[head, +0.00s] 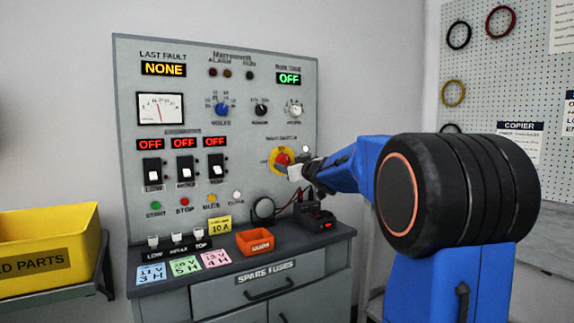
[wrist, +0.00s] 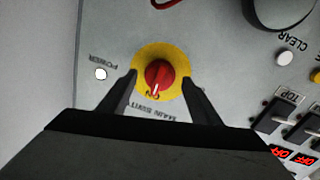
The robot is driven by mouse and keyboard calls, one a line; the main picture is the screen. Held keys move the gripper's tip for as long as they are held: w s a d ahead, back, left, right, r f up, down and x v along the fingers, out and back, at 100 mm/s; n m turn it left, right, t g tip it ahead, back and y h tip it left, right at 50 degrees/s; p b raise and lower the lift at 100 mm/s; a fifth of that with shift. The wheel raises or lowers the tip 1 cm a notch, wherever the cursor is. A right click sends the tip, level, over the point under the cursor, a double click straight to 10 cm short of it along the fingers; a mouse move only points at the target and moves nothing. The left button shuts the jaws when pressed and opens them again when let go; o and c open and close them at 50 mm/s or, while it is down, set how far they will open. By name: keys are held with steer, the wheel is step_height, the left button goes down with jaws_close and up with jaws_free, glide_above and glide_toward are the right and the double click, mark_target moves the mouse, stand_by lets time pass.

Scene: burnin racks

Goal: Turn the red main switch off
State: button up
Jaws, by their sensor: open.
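The red main switch (head: 282,159) is a rotary knob on a yellow round plate on the grey control panel (head: 237,70). In the wrist view the red knob (wrist: 158,76) shows between my two fingers, with a white mark pointing toward the "ON" lettering. My gripper (head: 296,172) is at the switch in the head view and partly covers its lower right. In the wrist view my gripper (wrist: 161,80) is open, with one finger on each side of the knob. I cannot tell whether the fingers touch the plate.
A white power lamp (wrist: 101,74) is beside the switch. A cabinet (head: 290,282) below carries an orange tray (head: 256,242) and a black device (head: 318,219) with a red light. A yellow bin (head: 50,245) stands at the left. Three displays above the black switches (head: 185,168) read OFF.

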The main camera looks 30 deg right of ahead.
steer(key=shift+w, duration=1.1)
steer(key=shift+c, duration=0.6)
steer(key=c, duration=0.9)
